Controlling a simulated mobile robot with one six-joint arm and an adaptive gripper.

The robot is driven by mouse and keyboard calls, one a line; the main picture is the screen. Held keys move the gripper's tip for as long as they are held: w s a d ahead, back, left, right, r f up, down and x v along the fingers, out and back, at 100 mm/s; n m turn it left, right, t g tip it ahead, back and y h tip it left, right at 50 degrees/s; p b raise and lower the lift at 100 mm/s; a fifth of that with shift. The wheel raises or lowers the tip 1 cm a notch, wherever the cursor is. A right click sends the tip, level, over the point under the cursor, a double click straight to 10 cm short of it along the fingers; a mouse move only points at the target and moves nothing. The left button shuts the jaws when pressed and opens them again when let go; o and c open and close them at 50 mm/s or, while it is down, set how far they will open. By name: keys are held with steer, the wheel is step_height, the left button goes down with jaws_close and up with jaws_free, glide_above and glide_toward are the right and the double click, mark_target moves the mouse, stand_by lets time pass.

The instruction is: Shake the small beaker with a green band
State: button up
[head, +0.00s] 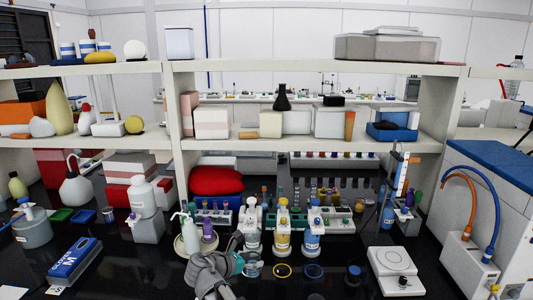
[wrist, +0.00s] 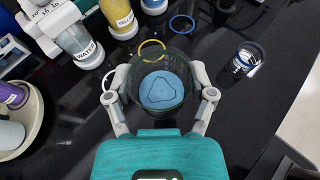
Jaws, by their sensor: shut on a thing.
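A small dark see-through beaker (wrist: 143,100) sits between the two grey fingers of my gripper (wrist: 160,97) in the wrist view. The fingers press on it from both sides. Its rim faces the camera, and a light blue disc shows inside or through its bottom. I cannot clearly make out a green band on it. In the head view my gripper (head: 240,264) is low at the front centre, with the beaker (head: 253,269) beside its tip. I cannot tell whether its base touches the black bench.
A yellow ring (head: 282,270) and a blue ring (head: 313,270) lie to the beaker's right. Another small beaker (wrist: 247,60) stands farther right. Wash bottles (head: 283,232) stand behind. A white hotplate (head: 395,270) is at right, and a round tray (wrist: 25,125) with bottles at left.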

mark_target(246, 257)
steer(key=shift+d, duration=0.75)
steer(key=a, duration=0.5)
steer(key=shift+a, duration=0.1)
steer(key=d, duration=0.5)
steer(key=shift+s+d, duration=0.1)
steer(key=shift+d, duration=0.05)
steer(key=a, duration=0.5)
steer(key=shift+a, duration=0.15)
steer(key=d, duration=0.5)
steer(key=shift+d, duration=0.15)
steer(key=a, duration=0.5)
steer(key=d, duration=0.5)
steer(key=shift+a, duration=0.3)
steer(key=shift+d, duration=0.1)
